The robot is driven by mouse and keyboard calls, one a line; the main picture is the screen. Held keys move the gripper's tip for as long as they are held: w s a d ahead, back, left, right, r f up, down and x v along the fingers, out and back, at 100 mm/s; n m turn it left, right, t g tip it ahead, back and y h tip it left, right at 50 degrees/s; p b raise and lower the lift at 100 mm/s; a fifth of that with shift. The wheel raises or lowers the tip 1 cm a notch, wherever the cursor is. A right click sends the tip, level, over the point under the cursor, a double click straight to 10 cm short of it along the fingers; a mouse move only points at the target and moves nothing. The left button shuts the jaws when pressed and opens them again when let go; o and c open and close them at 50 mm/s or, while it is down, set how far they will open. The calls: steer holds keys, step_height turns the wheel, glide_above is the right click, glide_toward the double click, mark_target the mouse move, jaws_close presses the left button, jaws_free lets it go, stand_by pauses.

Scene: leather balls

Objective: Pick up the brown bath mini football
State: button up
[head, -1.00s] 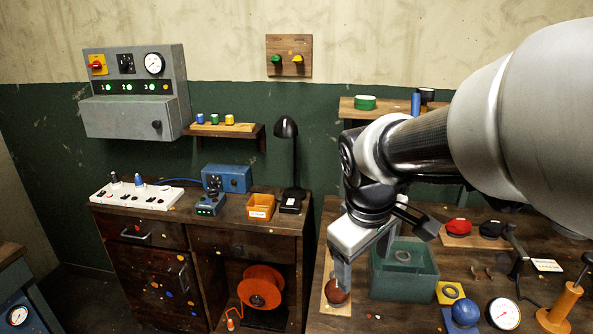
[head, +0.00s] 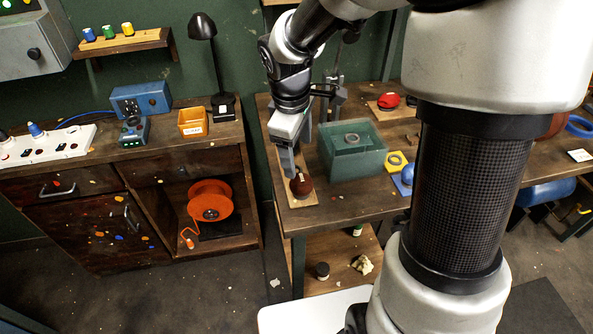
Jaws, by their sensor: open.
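A small brown ball (head: 301,187), which looks like the brown mini football, sits on a light wooden board (head: 284,160) near the left front of the right-hand table. A small pale mark shows on its top. My gripper (head: 297,166) points down just above and at the ball. One finger shows at the ball's upper left side; the other finger is behind, to its right. The gripper is open. Whether the fingers touch the ball cannot be told from this view.
A green open box (head: 352,170) with a grey ring inside stands close right of the gripper. A yellow block (head: 396,161) and a blue ball (head: 407,174) lie farther right. A red ball (head: 388,101) sits behind. The table's front edge is near the ball.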

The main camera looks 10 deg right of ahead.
glide_above(301, 178)
steer(key=s, duration=0.1)
steer(key=f, duration=0.4)
steer(key=f+b, duration=0.1)
steer(key=f, duration=0.2)
steer(key=shift+s+a+f, duration=0.1)
steer(key=shift+s+a, duration=0.1)
steer(key=shift+a, duration=0.2)
steer(key=shift+w+d+f+b, duration=0.15)
steer(key=shift+w+f, duration=0.1)
steer(key=shift+f, duration=0.75)
steer(key=shift+w+d+f+b, duration=0.1)
steer(key=shift+w+f, duration=0.15)
steer(key=shift+f, duration=0.8)
steer(key=shift+w+d+f+b, duration=0.15)
steer(key=shift+w+f, duration=0.1)
steer(key=shift+f, duration=0.75)
steer(key=c, duration=1.2)
